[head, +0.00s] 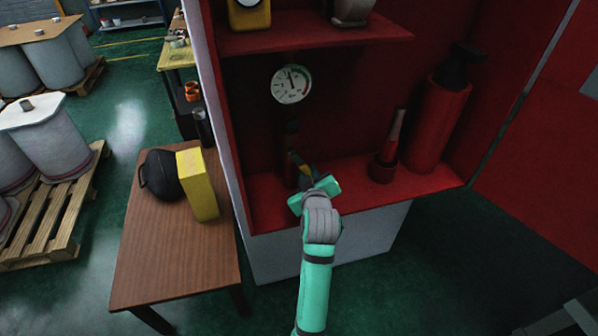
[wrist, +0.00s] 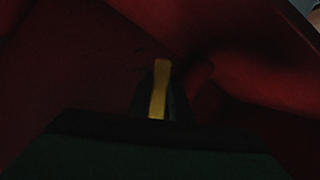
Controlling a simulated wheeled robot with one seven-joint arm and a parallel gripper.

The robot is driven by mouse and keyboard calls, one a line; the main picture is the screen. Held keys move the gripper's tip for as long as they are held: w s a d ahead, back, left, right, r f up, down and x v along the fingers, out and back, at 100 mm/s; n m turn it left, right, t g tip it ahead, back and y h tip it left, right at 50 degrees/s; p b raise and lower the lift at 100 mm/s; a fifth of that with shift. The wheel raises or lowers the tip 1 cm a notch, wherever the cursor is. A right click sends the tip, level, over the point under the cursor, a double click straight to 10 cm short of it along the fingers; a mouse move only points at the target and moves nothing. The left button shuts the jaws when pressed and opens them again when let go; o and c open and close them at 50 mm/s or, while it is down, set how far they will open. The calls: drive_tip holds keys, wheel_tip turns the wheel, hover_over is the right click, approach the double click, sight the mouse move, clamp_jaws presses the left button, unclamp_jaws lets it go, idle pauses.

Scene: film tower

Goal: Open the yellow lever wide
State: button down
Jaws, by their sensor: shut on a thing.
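The yellow lever (head: 305,170) is on the dark upright fitting under the gauge, inside the red cabinet. In the head view my gripper (head: 310,178) reaches in from the front and meets the lever at its tips. In the wrist view the yellow lever (wrist: 160,88) stands between the fingers of my gripper (wrist: 160,105), which is shut on it. That view is very dark. How far the lever is turned is hard to tell, as my gripper covers part of it.
A round gauge (head: 291,84) sits above the lever. A red extinguisher (head: 437,125) and a red nozzle-like piece (head: 388,150) stand to the right on the cabinet floor (head: 425,183). A shelf (head: 310,40) is above. A wooden table (head: 170,255) holds a yellow box (head: 198,185) and black round object (head: 160,174).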

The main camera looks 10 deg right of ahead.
drive_tip(key=shift+w+a+r, duration=0.1)
drive_tip(key=shift+a+r, duration=0.15)
drive_tip(key=c, duration=1.6)
unclamp_jaws()
drive_tip(key=shift+f, duration=0.15)
drive_tip(key=shift+f, duration=0.15)
drive_tip(key=shift+a, duration=0.1)
